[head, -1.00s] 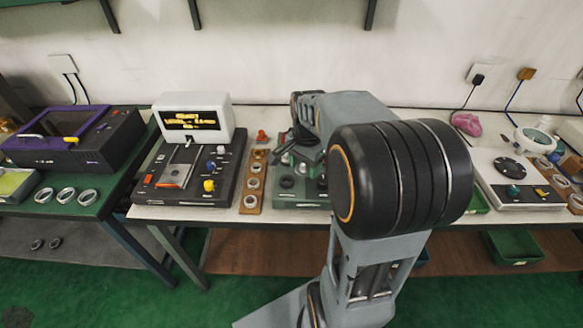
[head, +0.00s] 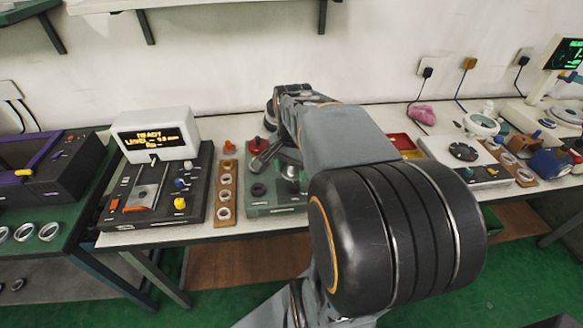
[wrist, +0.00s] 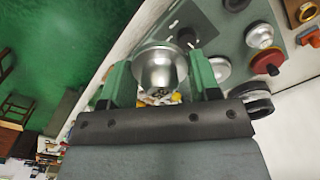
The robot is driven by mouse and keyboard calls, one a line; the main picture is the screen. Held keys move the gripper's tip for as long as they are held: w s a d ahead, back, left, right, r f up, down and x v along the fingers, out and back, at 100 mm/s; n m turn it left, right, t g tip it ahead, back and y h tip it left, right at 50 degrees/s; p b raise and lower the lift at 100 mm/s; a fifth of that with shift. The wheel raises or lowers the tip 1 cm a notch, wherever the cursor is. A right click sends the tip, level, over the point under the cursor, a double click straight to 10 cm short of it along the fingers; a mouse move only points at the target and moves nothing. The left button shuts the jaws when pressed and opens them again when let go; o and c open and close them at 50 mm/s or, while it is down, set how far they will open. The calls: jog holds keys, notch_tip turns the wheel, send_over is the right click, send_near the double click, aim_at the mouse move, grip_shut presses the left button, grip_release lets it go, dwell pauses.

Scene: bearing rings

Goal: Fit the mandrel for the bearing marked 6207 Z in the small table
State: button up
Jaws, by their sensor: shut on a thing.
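My gripper (wrist: 160,85) shows in the wrist view with its two green fingers shut on a silver, round metal mandrel (wrist: 158,68). The mandrel is held over or beside the grey-green base plate of a bench fixture (wrist: 195,30); I cannot tell whether it touches it. In the head view the green fixture (head: 262,212) stands on the light worktable (head: 150,238), and my arm hides most of the gripper. Other silver and dark round parts sit on the plate, with a red knob (wrist: 272,62) at one side. No 6207 Z marking is readable.
A wooden board with several bearing rings (head: 226,190) stands left of the fixture. Further left is a black tester with a white READY display (head: 155,135). Right are red and yellow bins (head: 405,143), a white device (head: 465,155) and another ring board (head: 515,165).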

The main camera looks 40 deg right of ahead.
jog(key=shift+r+p, duration=1.5)
jog(key=shift+r, duration=0.55)
jog(key=shift+a, duration=0.1)
